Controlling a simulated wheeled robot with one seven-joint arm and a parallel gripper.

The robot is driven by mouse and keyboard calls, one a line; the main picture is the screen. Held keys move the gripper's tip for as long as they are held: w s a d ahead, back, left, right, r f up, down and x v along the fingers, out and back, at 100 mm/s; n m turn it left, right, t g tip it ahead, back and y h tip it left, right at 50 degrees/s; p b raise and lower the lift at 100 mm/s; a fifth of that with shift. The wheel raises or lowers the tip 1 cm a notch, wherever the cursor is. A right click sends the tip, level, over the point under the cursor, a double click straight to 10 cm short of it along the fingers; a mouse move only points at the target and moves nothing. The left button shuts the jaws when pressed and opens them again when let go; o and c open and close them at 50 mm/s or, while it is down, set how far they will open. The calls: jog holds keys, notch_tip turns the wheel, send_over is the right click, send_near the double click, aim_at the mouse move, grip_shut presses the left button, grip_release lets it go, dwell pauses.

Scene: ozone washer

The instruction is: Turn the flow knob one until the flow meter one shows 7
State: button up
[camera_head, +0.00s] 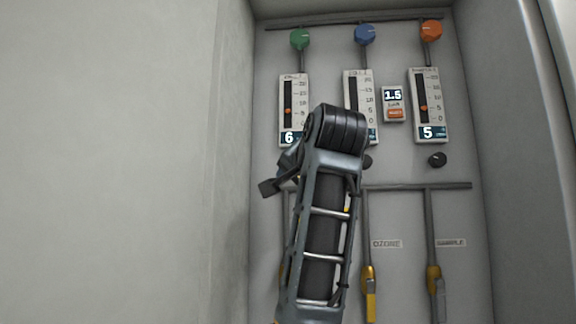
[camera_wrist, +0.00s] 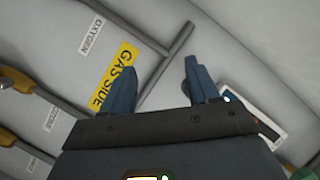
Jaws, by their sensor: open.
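Flow meter one, which I take to be the left meter (camera_head: 293,110), is white with a dark vertical scale, an orange pointer and a display reading 6. A corner of a white meter panel also shows at lower right in the wrist view (camera_wrist: 270,122). My gripper (camera_wrist: 160,65) is open, its two blue fingers apart and holding nothing. In the head view my gripper (camera_head: 275,178) is just below the left meter, partly behind my arm.
The middle meter (camera_head: 352,88) is partly hidden by my arm; the right meter (camera_head: 429,106) reads 5. A small display (camera_head: 394,96) reads 1.5. A black knob (camera_head: 437,159) sits below the right meter. Pipes (camera_head: 445,186) and yellow-handled valves (camera_head: 370,285) lie below.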

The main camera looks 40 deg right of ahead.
notch_tip(320, 180, up, 7)
jog(key=s+m, duration=0.1)
jog(key=s, duration=0.1)
jog(key=shift+p+x, duration=1.2)
jog(key=shift+x, duration=2.65)
jog(key=shift+d+r, duration=0.1)
jog(key=shift+r, duration=0.05)
jog(key=shift+c, duration=0.2)
jog(key=c, duration=1)
jog(key=shift+o, duration=0.2)
jog(key=shift+m+t+b, duration=0.4)
jog(key=shift+m+b, duration=0.1)
jog(key=shift+m, duration=0.3)
jog(key=shift+s, duration=0.1)
jog(key=o, duration=1)
